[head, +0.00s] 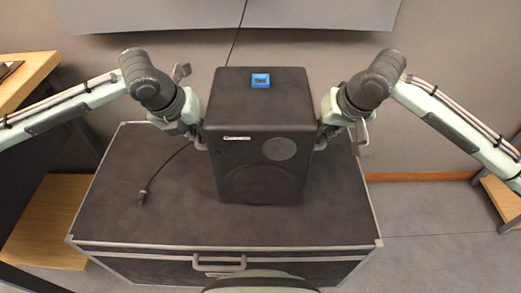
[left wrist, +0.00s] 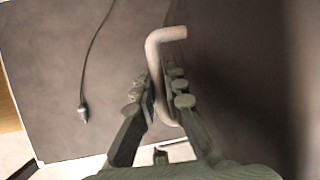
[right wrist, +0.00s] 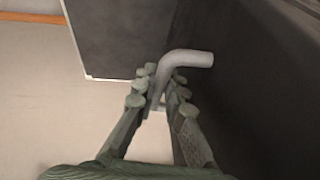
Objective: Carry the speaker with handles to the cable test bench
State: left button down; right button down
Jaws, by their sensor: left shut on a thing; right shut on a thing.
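The speaker (head: 258,150) is a black box with a round cone low on its front and a smaller round part above. It stands upright over the black flight case (head: 130,200); I cannot tell whether its base touches the lid. My left gripper (head: 200,140) is shut on its left side handle (left wrist: 165,38), a grey bent bar between the fingers (left wrist: 162,90). My right gripper (head: 322,138) is shut on its right side handle (right wrist: 190,58), also between the fingers (right wrist: 165,88). I cannot make out which furniture is the cable test bench.
A small blue item (head: 260,80) lies on top of the speaker. A black cable with a plug (head: 141,196) lies on the case lid, left of the speaker. A wooden-topped table (head: 28,80) stands at the left. Bare floor (head: 430,225) shows to the right.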

pick_arm(q)
jog(key=shift+r, duration=0.25)
pick_arm(e)
jog(key=shift+r, duration=0.25)
